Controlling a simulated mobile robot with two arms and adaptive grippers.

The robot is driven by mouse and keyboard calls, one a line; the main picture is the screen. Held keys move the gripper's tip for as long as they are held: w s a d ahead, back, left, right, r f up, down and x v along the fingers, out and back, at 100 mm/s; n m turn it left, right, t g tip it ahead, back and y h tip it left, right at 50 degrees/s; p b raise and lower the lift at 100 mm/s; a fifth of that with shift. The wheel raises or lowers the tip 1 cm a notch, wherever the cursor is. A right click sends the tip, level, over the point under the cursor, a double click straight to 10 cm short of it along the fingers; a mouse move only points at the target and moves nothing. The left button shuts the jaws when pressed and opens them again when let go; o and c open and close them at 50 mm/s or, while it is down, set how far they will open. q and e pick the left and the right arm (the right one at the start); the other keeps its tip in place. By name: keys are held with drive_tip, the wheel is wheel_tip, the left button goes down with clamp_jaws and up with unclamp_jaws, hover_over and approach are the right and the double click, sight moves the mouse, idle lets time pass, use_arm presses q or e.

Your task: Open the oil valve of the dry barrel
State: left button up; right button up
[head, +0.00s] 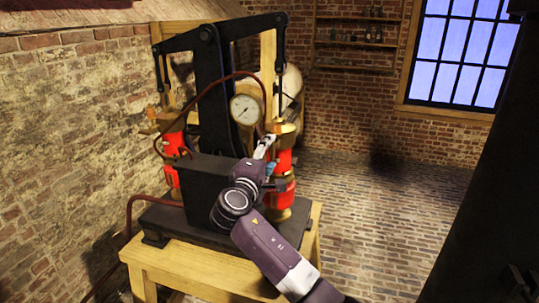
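A twin-barrel pump with a black frame (211,100) stands on a wooden bench (190,262). Its right barrel (282,199) is red with brass fittings at the top and bottom. Its left barrel (172,143) is also red, partly hidden behind the black housing, with a small orange-tipped fitting (163,114) at its top. My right gripper (268,150) is at the upper front of the right barrel, just below its brass top. Contact and finger opening are too small to tell. No oil valve is clearly visible by the gripper. My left gripper is out of view.
A round dial gauge (245,109) sits on the pump just left of my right gripper. A dark red hose (128,215) runs down at the bench's left. A brick wall (60,130) stands close on the left. The brick floor (375,220) at right is clear.

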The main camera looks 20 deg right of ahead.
drive_tip(key=shift+s, duration=0.1)
drive_tip(key=v, duration=1.2)
